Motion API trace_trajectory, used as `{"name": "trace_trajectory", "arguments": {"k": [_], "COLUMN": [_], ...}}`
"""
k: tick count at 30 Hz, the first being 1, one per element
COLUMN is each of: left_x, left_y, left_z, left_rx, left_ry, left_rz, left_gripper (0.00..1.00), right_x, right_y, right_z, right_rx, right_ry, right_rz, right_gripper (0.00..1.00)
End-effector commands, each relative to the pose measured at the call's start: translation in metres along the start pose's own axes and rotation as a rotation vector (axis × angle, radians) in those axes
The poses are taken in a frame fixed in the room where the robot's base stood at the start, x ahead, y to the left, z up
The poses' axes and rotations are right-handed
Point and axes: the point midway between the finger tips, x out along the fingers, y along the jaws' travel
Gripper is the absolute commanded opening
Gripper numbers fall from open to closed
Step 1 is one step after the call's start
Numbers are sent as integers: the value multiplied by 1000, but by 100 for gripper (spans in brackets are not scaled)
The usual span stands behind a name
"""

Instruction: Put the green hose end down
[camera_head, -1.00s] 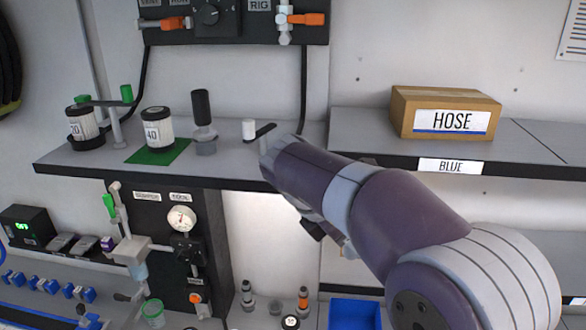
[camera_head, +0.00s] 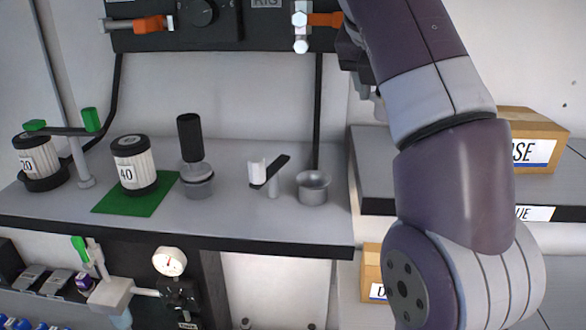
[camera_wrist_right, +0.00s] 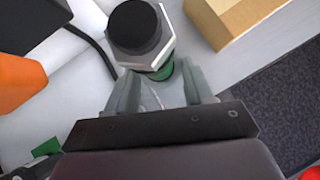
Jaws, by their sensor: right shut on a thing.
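In the right wrist view the green hose end (camera_wrist_right: 135,27) is a pale hexagonal fitting with a dark round face and a green band below. My right gripper (camera_wrist_right: 158,85) is shut, with its fingers on either side of the green band. In the head view my right gripper (camera_head: 356,55) is raised at the right end of the upper panel, mostly hidden by my own arm. The hose end cannot be made out clearly there. My left gripper is in neither view.
The shelf (camera_head: 235,225) below carries a grey cup (camera_head: 313,188), a small lever (camera_head: 270,172), a black-topped fitting (camera_head: 195,155) and two white canisters, one (camera_head: 134,165) on a green mat. The HOSE box (camera_head: 532,140) stands behind my arm. An orange-handled valve (camera_head: 302,25) is close to my gripper.

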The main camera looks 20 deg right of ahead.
Motion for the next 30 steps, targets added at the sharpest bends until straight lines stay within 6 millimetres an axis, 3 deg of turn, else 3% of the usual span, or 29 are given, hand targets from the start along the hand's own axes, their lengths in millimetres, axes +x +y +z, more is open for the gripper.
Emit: {"name": "trace_trajectory", "arguments": {"k": [7,16,20,30], "left_x": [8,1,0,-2], "left_y": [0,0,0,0], "left_z": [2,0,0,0], "left_rx": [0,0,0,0], "left_ry": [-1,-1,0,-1], "left_rz": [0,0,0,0], "left_gripper": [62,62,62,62], "right_x": [6,13,15,47], "right_y": [40,92,101,103], "right_z": [-34,-73,-82,-110], "right_rx": [-6,-2,0,1], "right_ry": [-4,-3,-3,-3], "right_rz": [4,1,1,-1], "right_gripper": [17,17,17,17]}}
